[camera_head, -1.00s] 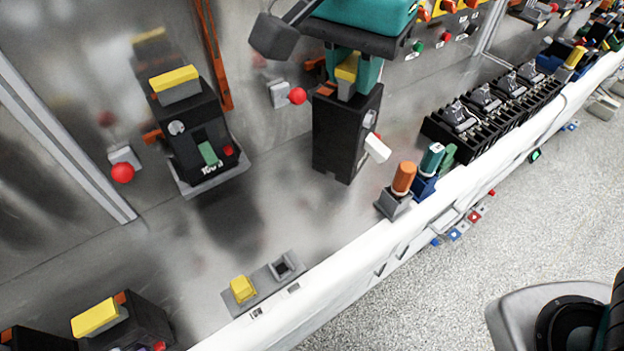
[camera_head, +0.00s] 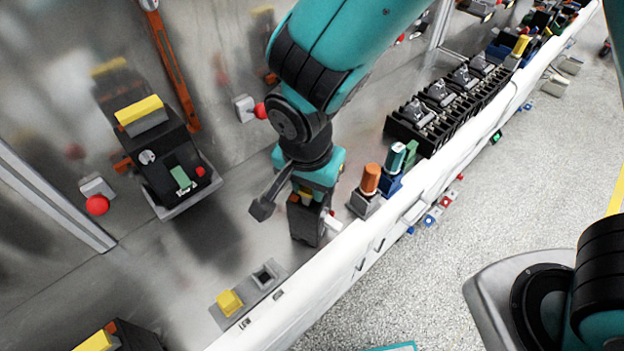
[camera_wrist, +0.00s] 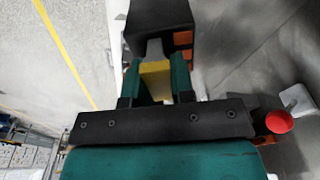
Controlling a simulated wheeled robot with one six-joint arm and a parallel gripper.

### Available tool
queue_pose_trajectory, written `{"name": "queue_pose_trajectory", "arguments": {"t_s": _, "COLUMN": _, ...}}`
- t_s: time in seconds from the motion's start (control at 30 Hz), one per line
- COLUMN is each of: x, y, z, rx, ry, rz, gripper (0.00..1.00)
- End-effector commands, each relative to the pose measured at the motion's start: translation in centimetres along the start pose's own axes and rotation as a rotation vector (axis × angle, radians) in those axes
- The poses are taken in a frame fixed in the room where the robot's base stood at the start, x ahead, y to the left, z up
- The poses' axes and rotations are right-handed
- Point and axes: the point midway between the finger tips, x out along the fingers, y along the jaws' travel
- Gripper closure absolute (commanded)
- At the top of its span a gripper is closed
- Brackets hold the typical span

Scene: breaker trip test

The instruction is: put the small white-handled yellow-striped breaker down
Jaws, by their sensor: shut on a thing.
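My gripper (camera_head: 313,188) is shut on the yellow top block of a black breaker (camera_head: 304,225) with a white handle (camera_head: 332,222). The breaker looks upright in the head view, low over the metal bench near its white front edge. I cannot tell whether its base touches the bench. In the wrist view the gripper fingers (camera_wrist: 157,86) press the yellow block (camera_wrist: 155,70) from both sides, and the black body (camera_wrist: 160,20) extends beyond them. The breaker's underside is hidden.
A larger black breaker (camera_head: 166,155) with a yellow top stands to the left. An orange knob (camera_head: 370,179) and a teal knob (camera_head: 396,157) are close on the right. A grey plate with a yellow button (camera_head: 229,302) lies lower left. Bare metal (camera_head: 225,245) lies between.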

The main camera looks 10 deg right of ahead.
Motion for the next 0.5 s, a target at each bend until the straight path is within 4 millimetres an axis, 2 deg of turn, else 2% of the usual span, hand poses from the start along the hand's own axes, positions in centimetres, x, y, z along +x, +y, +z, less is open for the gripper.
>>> {"name": "queue_pose_trajectory", "arguments": {"t_s": 0.43, "x": 0.81, "y": -0.05, "z": 0.06, "rx": 0.001, "ry": 0.001, "rz": -0.002, "gripper": 1.0}}
{"name": "queue_pose_trajectory", "arguments": {"t_s": 0.47, "x": 0.72, "y": -0.01, "z": 0.06, "rx": 0.0, "ry": 0.001, "rz": -0.001, "gripper": 0.7}}
{"name": "queue_pose_trajectory", "arguments": {"t_s": 0.5, "x": 0.69, "y": -0.01, "z": 0.06, "rx": 0.0, "ry": 0.001, "rz": -0.001, "gripper": 0.61}}
